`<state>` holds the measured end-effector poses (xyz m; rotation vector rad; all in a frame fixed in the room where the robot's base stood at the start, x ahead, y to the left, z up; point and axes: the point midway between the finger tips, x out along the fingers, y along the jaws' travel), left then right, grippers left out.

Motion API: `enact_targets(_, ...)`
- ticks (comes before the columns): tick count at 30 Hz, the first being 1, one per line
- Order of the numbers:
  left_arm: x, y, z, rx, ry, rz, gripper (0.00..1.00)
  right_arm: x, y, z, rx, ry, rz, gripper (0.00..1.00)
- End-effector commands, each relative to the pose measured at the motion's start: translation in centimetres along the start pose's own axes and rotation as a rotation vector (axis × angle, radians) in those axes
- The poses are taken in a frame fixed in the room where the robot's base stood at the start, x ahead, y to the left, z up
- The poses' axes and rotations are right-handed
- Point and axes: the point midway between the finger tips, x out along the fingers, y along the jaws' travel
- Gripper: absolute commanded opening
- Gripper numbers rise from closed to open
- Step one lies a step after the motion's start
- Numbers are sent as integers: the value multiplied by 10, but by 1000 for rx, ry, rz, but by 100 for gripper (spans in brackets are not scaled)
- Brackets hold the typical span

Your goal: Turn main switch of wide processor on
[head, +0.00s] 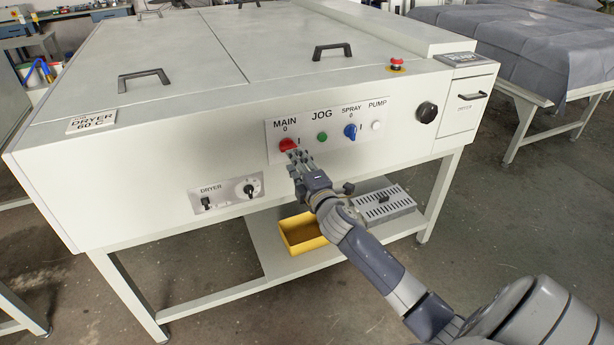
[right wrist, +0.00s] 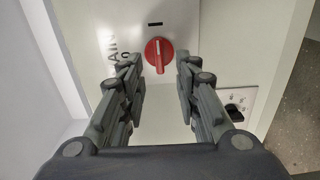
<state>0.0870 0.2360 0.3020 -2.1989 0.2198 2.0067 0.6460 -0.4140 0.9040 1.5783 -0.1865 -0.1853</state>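The wide processor (head: 200,130) is a large pale machine on a white frame. Its front panel (head: 335,148) carries the red main switch (head: 288,145), under the label MAIN with marks 0 and I. My right gripper (head: 297,154) is just in front of the switch in the head view and covers part of it. In the right wrist view the red switch (right wrist: 159,56) lies ahead, between the fingertips of the right gripper (right wrist: 159,68). The fingers are open with a gap on both sides of the switch. My left gripper is not in view.
A green JOG button (head: 322,137), blue SPRAY knob (head: 350,131) and white PUMP button (head: 376,126) sit right of the switch. A red emergency button (head: 396,64) is above. A yellow bin (head: 302,236) stands on the lower shelf. A covered table (head: 520,50) is at right.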

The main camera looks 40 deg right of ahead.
Motion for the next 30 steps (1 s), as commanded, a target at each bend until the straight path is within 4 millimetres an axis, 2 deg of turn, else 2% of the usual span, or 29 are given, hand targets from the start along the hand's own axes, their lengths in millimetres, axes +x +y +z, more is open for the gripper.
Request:
enact_targets(1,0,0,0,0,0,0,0,-11,-1,0,0,1,-2,30)
enact_targets(6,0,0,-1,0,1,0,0,-40,-1,0,0,0,-2,30)
enact_targets(12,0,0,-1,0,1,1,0,-61,0,0,2,-1,-1,30)
enact_targets(18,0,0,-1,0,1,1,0,-69,0,0,2,-1,0,30)
enact_targets(30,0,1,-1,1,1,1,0,-68,0,0,2,-1,0,30)
